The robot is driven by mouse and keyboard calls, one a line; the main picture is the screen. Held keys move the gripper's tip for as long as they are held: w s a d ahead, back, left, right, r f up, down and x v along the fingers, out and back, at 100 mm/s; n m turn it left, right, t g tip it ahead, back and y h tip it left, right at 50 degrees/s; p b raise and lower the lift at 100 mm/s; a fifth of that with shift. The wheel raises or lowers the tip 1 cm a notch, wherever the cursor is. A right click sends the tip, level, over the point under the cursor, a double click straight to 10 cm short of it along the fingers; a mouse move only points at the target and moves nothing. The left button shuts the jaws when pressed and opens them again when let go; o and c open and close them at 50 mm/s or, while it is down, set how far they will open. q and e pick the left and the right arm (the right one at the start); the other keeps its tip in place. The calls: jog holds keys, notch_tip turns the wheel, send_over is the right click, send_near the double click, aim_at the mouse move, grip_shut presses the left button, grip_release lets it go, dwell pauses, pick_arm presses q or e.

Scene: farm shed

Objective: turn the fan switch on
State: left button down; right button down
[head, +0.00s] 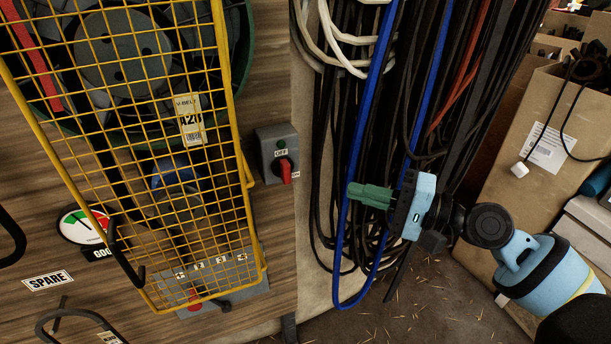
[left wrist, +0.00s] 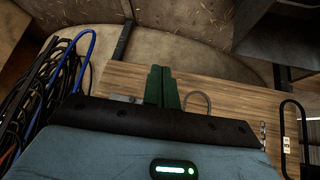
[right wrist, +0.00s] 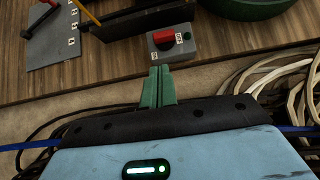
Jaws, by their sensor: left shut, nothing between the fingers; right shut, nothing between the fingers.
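The switch is a grey box (head: 278,148) on the wooden wall, with a red rotary knob (head: 286,171), an OFF label above it and an ON label at its right. In the right wrist view the red knob (right wrist: 163,38) sits just beyond the fingertips. My right gripper (head: 354,191) is shut and empty, right of the box and apart from it; its green fingers also show in the right wrist view (right wrist: 160,72). My left gripper (left wrist: 160,70) is shut and empty, outside the head view. It faces a wooden panel, and the switch is not visible there.
A yellow wire guard (head: 222,60) stands left of the switch. A lower grey panel (head: 240,270) with a red part is behind it. Hanging black and blue cables (head: 330,225) lie around my right gripper. A cardboard box (head: 520,190) is at the right.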

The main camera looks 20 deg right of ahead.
aim_at(285, 171)
pick_arm(q)
jog(key=shift+s, duration=0.3)
